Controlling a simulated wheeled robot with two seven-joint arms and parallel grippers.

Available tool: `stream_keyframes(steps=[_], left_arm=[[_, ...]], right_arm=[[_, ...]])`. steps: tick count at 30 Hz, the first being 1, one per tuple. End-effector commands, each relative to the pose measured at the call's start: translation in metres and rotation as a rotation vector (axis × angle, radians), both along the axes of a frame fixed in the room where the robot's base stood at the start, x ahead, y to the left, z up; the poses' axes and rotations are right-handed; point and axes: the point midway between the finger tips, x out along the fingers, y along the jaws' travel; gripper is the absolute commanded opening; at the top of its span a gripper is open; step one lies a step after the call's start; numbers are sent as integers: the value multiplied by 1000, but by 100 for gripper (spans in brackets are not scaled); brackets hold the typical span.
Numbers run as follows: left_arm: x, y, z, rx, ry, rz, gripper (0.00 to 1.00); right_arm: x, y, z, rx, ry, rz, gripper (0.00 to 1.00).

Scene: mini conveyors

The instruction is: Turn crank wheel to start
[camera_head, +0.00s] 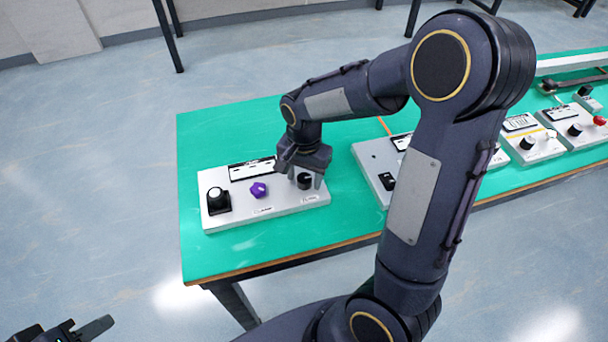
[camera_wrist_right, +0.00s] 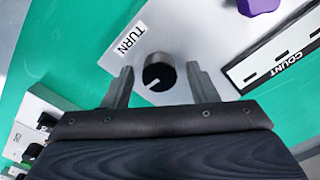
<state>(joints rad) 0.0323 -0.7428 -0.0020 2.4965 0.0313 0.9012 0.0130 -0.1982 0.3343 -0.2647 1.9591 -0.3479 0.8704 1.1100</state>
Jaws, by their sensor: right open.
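A black round knob (camera_head: 304,182) with a white pointer line sits on a white control panel (camera_head: 284,203) at the left end of the green table. It also shows in the right wrist view (camera_wrist_right: 158,72), beside a label reading TURN. No larger crank wheel is plainly visible. My right gripper (camera_head: 306,176) is open above the panel. In the right wrist view its two fingers (camera_wrist_right: 161,85) stand on either side of the knob, with gaps visible on both sides. My left gripper (camera_head: 72,330) is partly cut off at the bottom left corner, away from the table.
The panel also bears a purple knob (camera_head: 258,190), a black button block (camera_head: 217,201) at its left and a display (camera_head: 252,168) marked COUNT. The green table (camera_head: 215,127) is clear behind the panel.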

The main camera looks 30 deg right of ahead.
Motion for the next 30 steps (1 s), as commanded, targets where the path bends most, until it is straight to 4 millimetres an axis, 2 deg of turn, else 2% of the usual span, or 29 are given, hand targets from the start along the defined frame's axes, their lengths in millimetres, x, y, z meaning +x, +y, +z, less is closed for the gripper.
stream_keyframes(steps=[6, 7, 17, 23, 30], left_arm=[[0, 0, 0, 0, 0, 0, 36], [0, 0, 0, 0, 0, 0, 36], [0, 0, 0, 0, 0, 0, 36], [0, 0, 0, 0, 0, 0, 36], [0, 0, 2, 0, 0, 0, 36]], right_arm=[[0, 0, -1, 0, 0, 0, 53], [0, 0, -1, 0, 0, 0, 50], [0, 0, 0, 0, 0, 0, 8], [0, 0, 0, 1, 1, 13, 8], [0, 0, 0, 0, 1, 105, 8]])
